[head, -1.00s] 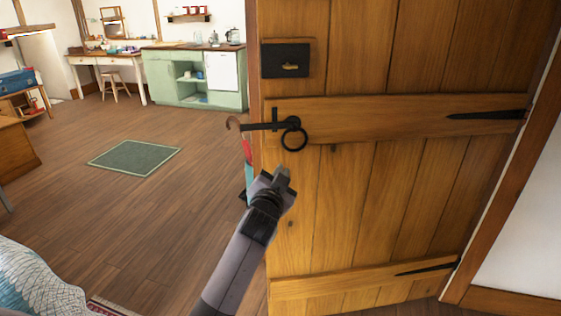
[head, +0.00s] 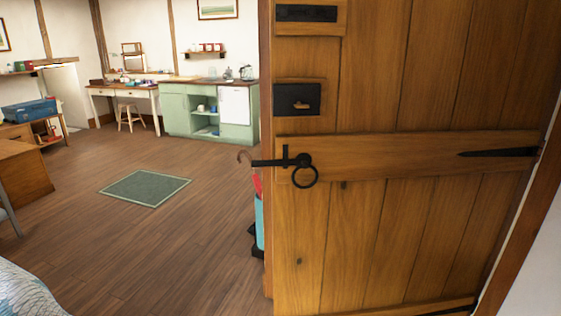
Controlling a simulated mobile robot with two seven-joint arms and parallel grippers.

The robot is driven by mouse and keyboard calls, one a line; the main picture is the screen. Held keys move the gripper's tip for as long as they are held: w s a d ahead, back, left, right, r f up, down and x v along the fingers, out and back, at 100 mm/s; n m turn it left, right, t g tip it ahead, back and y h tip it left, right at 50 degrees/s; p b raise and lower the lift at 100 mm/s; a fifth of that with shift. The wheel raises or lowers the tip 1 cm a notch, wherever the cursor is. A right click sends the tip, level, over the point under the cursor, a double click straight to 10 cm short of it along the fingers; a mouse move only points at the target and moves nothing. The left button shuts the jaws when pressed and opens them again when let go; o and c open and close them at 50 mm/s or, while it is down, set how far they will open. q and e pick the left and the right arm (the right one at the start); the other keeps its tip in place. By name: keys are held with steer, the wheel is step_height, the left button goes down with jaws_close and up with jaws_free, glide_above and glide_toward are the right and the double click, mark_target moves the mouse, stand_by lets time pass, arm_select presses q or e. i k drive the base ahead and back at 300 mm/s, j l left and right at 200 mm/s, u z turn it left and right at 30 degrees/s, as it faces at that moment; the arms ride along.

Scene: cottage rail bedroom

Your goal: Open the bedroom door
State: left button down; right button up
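The wooden plank bedroom door (head: 400,200) fills the right half of the head view. It stands ajar, with a wide gap on its left that shows the room beyond. A black ring handle (head: 304,172) with a latch bar (head: 278,162) sits on its left edge. A black lock box (head: 298,99) is above the handle. Black strap hinges (head: 498,152) are on the right side. Neither of my grippers is in the picture.
Wooden floor (head: 130,235) is open left of the door, with a green rug (head: 146,188). A stand with a blue side (head: 259,222) and umbrellas is partly hidden behind the door edge. A bed (head: 25,290) is at lower left; a green cabinet (head: 176,115) stands at the back.

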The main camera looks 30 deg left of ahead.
mark_target(420, 132)
steer(key=i+j+z, duration=0.1)
steer(key=j+z, duration=0.4)
steer(key=z, duration=0.25)
steer(key=j+z, duration=0.3)
steer(key=j, duration=0.45)
steer(key=j+z, duration=0.1)
steer(key=j, duration=0.7)
steer(key=k+j+z, duration=0.1)
steer(key=j, duration=0.65)
